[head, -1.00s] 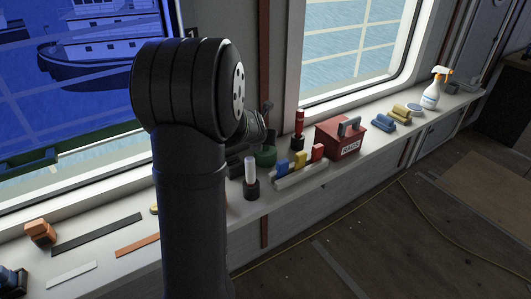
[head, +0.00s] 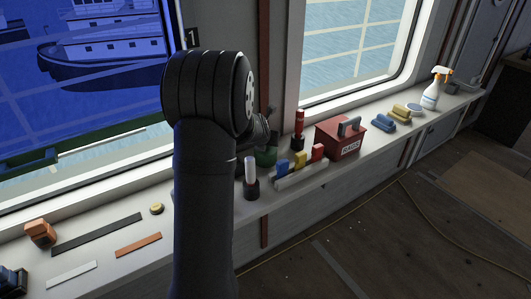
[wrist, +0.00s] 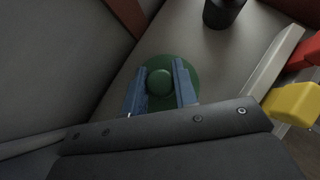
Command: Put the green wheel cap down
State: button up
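The green wheel cap (wrist: 160,110) is a round disc with a raised round knob in the wrist view. My gripper (wrist: 160,78) has its two blue fingers on either side of the knob and appears closed on it. In the head view the green wheel cap (head: 266,157) shows at the ledge, just right of my arm and behind a dark cup-like holder with a white stick. My arm and the holder partly hide it. I cannot tell whether the cap touches the ledge.
The dark holder (head: 252,190) stands close in front of the cap. A pale rack with blue, yellow and red blocks (head: 300,176) is to its right. A red box (head: 340,138) and a red-topped dark cylinder (head: 298,130) stand beyond. The window frame is behind.

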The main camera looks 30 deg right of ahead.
grip_shut()
